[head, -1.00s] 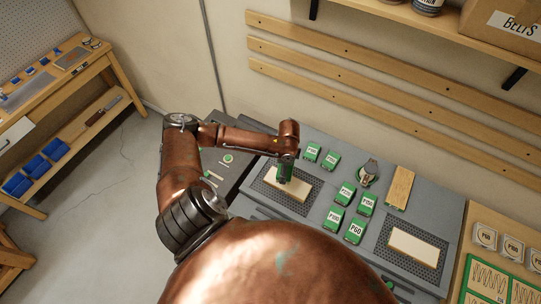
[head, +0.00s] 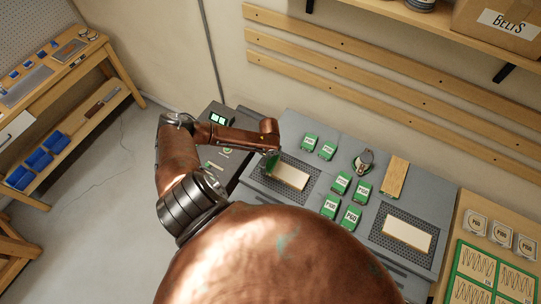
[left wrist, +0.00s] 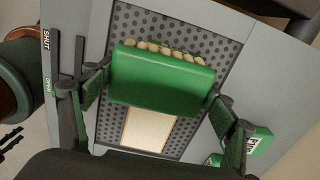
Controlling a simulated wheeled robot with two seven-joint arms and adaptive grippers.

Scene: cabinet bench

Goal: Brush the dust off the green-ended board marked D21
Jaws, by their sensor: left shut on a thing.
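My left gripper (left wrist: 160,98) is shut on a green brush (left wrist: 162,80) with a row of tan bristle tufts. In the head view the gripper (head: 271,157) holds the brush at the left end of a pale board (head: 291,177). This board lies on the left dark perforated mat (head: 312,187). In the left wrist view part of the board (left wrist: 147,131) shows beyond the brush. I cannot tell whether the bristles touch it. Another pale board (head: 407,235) lies on the right mat. I cannot read D21 on either.
Several green-and-white blocks (head: 341,183), some marked P60, stand between the mats. A round metal object (head: 364,161) and a wooden block (head: 393,177) are behind them. A shelf with a BELTS box (head: 500,25) is above.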

